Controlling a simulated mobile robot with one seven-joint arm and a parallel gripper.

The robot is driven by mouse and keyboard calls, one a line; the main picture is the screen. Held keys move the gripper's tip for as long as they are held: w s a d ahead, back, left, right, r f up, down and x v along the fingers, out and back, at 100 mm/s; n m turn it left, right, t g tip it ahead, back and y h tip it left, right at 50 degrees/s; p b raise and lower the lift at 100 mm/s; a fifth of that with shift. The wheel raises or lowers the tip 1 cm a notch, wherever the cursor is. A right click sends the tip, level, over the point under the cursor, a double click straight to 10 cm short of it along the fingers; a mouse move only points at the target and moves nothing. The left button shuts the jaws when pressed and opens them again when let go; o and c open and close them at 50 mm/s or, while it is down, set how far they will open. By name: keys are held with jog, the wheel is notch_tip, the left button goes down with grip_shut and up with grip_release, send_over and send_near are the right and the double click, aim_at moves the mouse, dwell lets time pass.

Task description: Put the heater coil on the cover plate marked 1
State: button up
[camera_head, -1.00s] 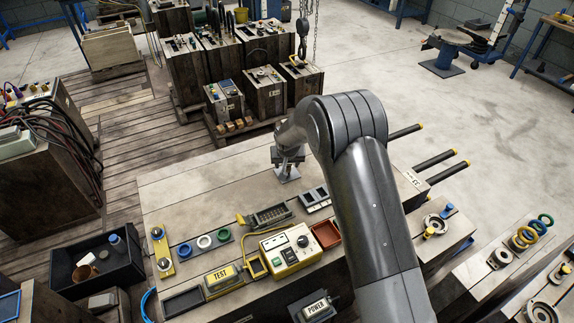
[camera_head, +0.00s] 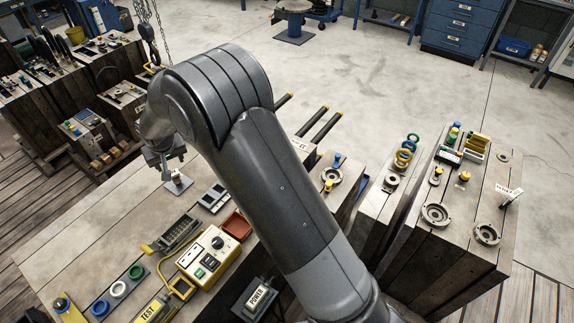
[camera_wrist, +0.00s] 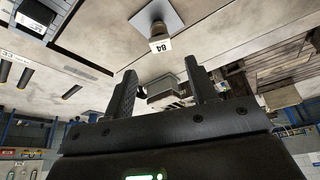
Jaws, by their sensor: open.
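My gripper (camera_head: 165,168) is open and empty over the far part of the wooden bench top. In the wrist view its two fingers (camera_wrist: 160,80) stand apart with nothing between them. A square metal plate (camera_wrist: 170,14) with a short post and a tag reading 84 (camera_wrist: 161,45) lies beyond the fingertips. In the head view this plate (camera_head: 179,186) is just below my gripper. I cannot make out for certain a heater coil or a cover plate marked 1 in these views; my arm hides part of the bench.
A yellow-framed tester (camera_head: 215,246), a reddish tray (camera_head: 236,225) and a POWER box (camera_head: 258,297) stand on the bench. Black rods with yellow tips (camera_head: 325,125) jut from its far side. Coloured rings (camera_head: 404,156) and round metal flanges (camera_head: 436,215) are on blocks at right. Open floor lies beyond.

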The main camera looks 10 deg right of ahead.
jog(key=s+d+r+m+t, duration=0.1)
jog(key=s+d+r, duration=0.4)
jog(key=d+r, duration=0.6)
jog(key=s+d+r+m, duration=0.1)
jog(key=s+d+r, duration=0.4)
jog(key=d+r, duration=0.6)
jog(key=s+d+m, duration=0.1)
jog(key=s+d, duration=0.6)
jog(key=s, duration=0.4)
jog(key=s+d+m+h, duration=0.1)
jog(key=s+d, duration=0.7)
jog(key=s, duration=0.4)
jog(key=shift+d+r+t+h, duration=0.15)
jog(key=shift+r+t+h, duration=0.15)
jog(key=shift+r, duration=0.05)
